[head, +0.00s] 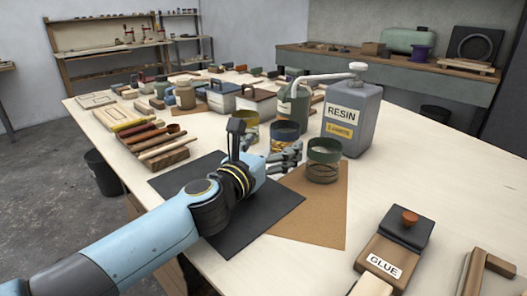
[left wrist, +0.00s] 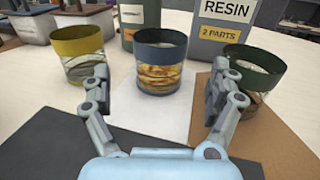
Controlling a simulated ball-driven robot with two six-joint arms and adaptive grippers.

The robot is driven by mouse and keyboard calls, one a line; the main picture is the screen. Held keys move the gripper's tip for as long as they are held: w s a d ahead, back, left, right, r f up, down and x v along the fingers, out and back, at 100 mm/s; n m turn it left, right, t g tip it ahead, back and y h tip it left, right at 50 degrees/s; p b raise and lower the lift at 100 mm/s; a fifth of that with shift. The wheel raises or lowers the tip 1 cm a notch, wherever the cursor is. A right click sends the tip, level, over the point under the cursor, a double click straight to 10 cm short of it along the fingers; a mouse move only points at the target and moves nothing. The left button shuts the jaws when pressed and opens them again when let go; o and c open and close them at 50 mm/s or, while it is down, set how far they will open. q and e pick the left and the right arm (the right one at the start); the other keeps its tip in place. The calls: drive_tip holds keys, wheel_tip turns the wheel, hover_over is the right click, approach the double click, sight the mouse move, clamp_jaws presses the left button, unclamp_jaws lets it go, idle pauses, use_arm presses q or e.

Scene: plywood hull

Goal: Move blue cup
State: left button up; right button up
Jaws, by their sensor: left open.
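The blue cup (head: 284,131) has a dark blue rim and a clear lower part with amber and dark bands. It stands upright on the table, behind my left gripper (head: 287,154) in the head view. In the left wrist view the blue cup (left wrist: 160,62) is centred beyond the two spread fingers of my left gripper (left wrist: 159,85). The gripper is open and empty, and the fingers look apart from the cup. In the head view the fingers sit close in front of the cup's lower part. My right gripper is not in view.
A yellow cup (left wrist: 79,53) stands left of the blue cup and a green cup (head: 323,161) right, on a brown mat (head: 318,208). A grey resin can (head: 350,115) and a green bottle (head: 292,100) stand behind. A black mat (head: 268,215) lies under my left arm.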

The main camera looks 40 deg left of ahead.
sight(279, 140)
use_arm(q)
drive_tip(key=w, duration=0.4)
drive_tip(key=w+a, duration=0.1)
drive_tip(key=w, duration=0.2)
drive_tip(key=shift+a, duration=0.1)
drive_tip(key=shift+s, duration=0.1)
